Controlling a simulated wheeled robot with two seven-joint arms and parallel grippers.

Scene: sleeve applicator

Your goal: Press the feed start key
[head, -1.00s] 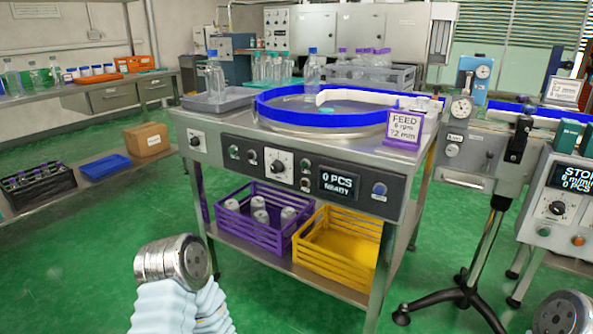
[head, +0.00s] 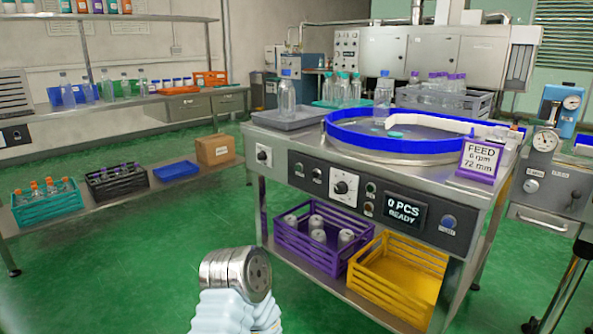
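The feed table's control panel (head: 275,167) faces me at centre right. The key labels are too small to read, so I cannot tell which one is feed start. The display (head: 405,212) reads "0 PCS READY". One of my arm links shows at the bottom, in front of and below the table. Neither gripper is in view.
A blue-rimmed turntable (head: 345,140) and a "FEED 6 rpm 72 mm" sign (head: 480,160) are on top. A purple crate (head: 291,237) and a yellow crate (head: 392,282) sit on the lower shelf. Green floor in front is clear. A shelving bench (head: 130,112) stands left.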

